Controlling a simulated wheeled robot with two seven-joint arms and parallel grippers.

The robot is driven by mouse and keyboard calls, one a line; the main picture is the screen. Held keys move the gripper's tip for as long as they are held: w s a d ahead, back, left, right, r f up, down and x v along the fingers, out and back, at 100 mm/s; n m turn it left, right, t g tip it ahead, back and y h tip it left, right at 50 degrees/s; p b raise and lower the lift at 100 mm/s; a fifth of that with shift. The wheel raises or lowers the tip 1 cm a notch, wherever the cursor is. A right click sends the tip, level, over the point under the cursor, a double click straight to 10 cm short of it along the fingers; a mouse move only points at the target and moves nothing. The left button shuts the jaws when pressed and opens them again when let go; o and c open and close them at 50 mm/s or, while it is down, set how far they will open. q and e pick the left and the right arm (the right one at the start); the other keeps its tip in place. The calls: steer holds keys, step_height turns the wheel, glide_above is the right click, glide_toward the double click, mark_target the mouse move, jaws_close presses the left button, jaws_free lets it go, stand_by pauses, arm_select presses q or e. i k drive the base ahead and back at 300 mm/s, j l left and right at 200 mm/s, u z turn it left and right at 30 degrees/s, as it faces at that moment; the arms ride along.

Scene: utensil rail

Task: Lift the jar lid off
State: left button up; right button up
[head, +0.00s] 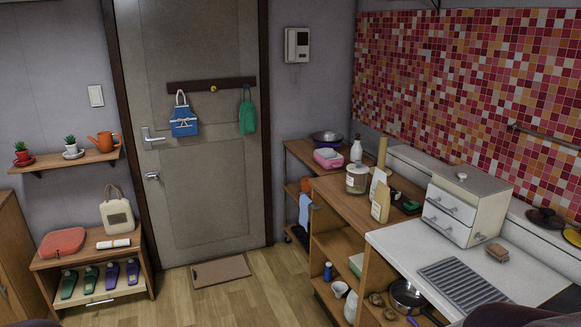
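A glass jar (356,183) with a pale label stands upright on the wooden counter right of the door. Its lid (358,167), with a small knob on top, sits on the jar. The jar is small in the head view, so fine detail of the lid is hard to tell. Neither of my grippers is in view; only dark rounded shapes show at the lower corners.
Paper bags (380,200) stand close right of the jar. A pink container (328,157) is behind it on a shelf cart. A white drawer box (461,208) stands on the white counter (400,240) nearer me. The floor (240,297) before the door is mostly clear.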

mark_target(358, 167)
steer(key=i+z, duration=0.1)
steer(key=i, duration=0.4)
steer(key=i+j+z, duration=0.1)
steer(key=i, duration=0.4)
steer(key=i+j+z, duration=0.15)
steer(key=i, duration=0.35)
